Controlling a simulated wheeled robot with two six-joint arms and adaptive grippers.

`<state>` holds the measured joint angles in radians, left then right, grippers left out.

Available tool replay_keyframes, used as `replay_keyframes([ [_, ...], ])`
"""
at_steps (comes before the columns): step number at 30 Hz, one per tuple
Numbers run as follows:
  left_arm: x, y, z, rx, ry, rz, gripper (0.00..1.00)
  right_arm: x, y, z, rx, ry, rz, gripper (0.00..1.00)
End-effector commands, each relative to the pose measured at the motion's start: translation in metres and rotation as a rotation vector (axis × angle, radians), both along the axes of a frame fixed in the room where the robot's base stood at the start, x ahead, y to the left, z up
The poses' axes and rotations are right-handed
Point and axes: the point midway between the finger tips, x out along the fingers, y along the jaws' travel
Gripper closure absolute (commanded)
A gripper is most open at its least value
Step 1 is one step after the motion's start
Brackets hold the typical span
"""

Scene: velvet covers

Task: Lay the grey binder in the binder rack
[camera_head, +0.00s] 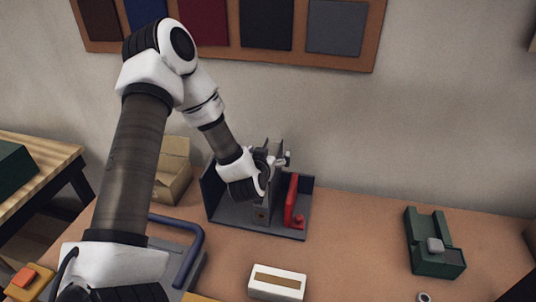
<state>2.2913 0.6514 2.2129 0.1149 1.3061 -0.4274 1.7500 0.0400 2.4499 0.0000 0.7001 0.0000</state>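The binder rack (231,224) is a dark grey open-topped holder on the brown table against the wall. A grey upright slab with a small round hole, which looks like the grey binder (262,208), stands within the rack's outline. Whether it rests on the rack floor I cannot tell. My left gripper (280,160) is at the top of this slab, reaching in from the left. Its wrist covers part of the slab and rack, and its fingers are too small to read. My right gripper is out of view.
A red upright piece (292,203) stands in the rack's right part. A cardboard box (174,172) is left of the rack. A white block (277,283) lies in front, and a dark green device (433,245) stands right. The table between rack and device is clear.

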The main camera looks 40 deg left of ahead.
Motion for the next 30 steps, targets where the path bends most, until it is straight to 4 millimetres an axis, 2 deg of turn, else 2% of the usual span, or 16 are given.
replay_keyframes([
  [8, -0.004, -0.002, 0.0, -0.004, 0.004, -0.001, 0.0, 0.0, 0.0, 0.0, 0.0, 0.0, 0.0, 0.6],
  [16, -0.046, -0.026, 0.016, -0.003, 0.003, -0.003, 0.0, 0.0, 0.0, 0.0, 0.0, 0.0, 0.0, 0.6],
  [20, -0.06, -0.033, 0.022, -0.001, 0.002, -0.001, 0.0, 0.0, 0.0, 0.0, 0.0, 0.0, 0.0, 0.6],
  [30, -0.062, -0.034, 0.023, 0.0, 0.001, 0.0, 0.0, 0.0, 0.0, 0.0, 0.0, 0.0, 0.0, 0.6],
])
